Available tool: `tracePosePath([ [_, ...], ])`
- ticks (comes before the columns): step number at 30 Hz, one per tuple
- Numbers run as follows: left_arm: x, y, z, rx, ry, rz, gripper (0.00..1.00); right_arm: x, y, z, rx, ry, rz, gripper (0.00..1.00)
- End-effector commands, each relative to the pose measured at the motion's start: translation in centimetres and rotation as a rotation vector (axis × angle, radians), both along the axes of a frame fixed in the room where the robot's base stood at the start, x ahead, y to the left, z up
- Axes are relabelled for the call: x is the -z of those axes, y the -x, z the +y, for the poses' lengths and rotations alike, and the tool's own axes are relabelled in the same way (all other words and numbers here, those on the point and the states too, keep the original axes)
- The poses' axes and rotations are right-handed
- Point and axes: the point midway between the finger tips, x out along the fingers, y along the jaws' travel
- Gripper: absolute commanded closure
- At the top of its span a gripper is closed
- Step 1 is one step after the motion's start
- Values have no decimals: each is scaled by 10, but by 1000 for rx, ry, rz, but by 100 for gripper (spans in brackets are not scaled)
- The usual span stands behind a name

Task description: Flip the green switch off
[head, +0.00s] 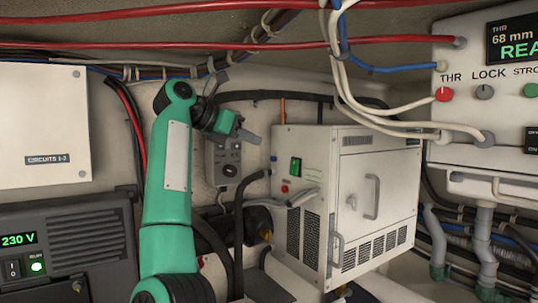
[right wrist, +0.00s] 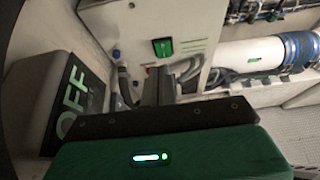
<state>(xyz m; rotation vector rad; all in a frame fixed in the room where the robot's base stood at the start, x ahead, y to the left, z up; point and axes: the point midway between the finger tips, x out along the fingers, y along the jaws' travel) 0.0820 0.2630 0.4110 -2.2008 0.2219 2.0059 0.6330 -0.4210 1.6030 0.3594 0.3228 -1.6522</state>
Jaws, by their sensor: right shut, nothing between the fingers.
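The green switch (head: 296,167) is a small rocker in a dark frame on the narrow left face of a white cabinet (head: 335,145). In the right wrist view the green switch (right wrist: 163,47) lies beyond the fingertips, near the upper middle. My right gripper (head: 252,138) is shut and empty, up and left of the switch in the head view, and apart from it. In the right wrist view its closed fingers (right wrist: 158,82) point toward the cabinet face, below the switch. Which side of the rocker is pressed is too small to tell. My left gripper is out of view.
A red button (head: 285,188) sits below the switch, with grey cables close by. Red hoses (head: 200,45) and white cables cross above. A dark display reading OFF (right wrist: 74,95) is at left.

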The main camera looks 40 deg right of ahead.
Motion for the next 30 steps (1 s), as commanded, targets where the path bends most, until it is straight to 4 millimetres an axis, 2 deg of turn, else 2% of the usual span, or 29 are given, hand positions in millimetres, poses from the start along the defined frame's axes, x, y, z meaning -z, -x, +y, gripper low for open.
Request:
tracePosePath([
  [3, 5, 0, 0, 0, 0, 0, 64, -7, -2, 17, 0, 1, -1, 100],
  [9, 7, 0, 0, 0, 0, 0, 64, -13, -3, 28, 1, 0, 0, 100],
  [30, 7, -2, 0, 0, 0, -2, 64, -14, -3, 29, 1, 0, 0, 100],
])
